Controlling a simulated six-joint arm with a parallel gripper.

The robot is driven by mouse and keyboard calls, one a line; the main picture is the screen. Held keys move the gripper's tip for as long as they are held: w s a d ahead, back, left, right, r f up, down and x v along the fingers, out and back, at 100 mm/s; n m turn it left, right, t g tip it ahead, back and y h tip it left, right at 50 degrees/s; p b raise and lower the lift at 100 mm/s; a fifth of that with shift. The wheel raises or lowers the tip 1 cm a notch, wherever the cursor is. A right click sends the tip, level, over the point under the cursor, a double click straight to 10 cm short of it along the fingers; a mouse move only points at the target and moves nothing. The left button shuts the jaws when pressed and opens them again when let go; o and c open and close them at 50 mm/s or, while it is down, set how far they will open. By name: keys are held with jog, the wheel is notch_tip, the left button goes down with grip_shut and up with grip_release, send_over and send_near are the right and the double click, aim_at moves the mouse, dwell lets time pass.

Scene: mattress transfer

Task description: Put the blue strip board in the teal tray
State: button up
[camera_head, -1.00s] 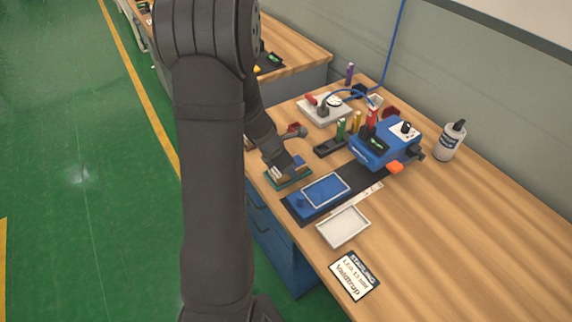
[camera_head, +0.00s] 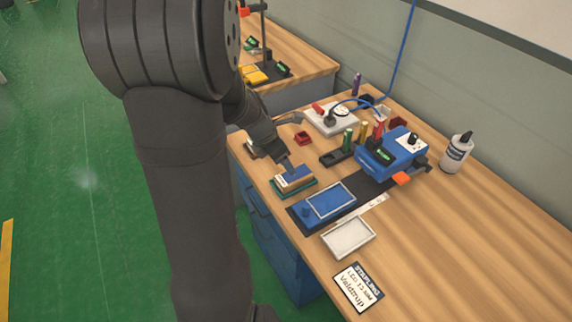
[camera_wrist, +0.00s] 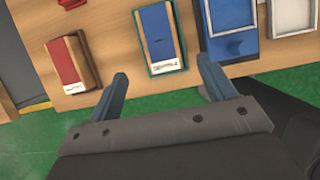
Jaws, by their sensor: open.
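The blue strip board (camera_wrist: 162,32), a wooden block with a blue strip along it, lies in the teal tray (camera_wrist: 154,71). The tray's rim shows around it in the wrist view. In the head view the board (camera_head: 294,177) sits within the tray (camera_head: 300,192) near the front edge of the bench. My gripper (camera_wrist: 163,70) is open and empty, its fingers apart at the near side of the tray. In the head view my gripper (camera_head: 285,161) is just behind and above the board.
A board with a red strip (camera_wrist: 68,62) lies to the left in the wrist view. A blue tray (camera_head: 331,201) and a white tray (camera_head: 348,238) stand beside the teal one. A blue device (camera_head: 391,153) stands further back.

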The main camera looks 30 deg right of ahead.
aim_at(294, 178)
jog(key=shift+v, duration=0.9)
jog(key=x, duration=1.2)
jog(key=shift+d+f, duration=0.1)
jog(key=shift+f, duration=0.05)
jog(key=shift+r, duration=0.6)
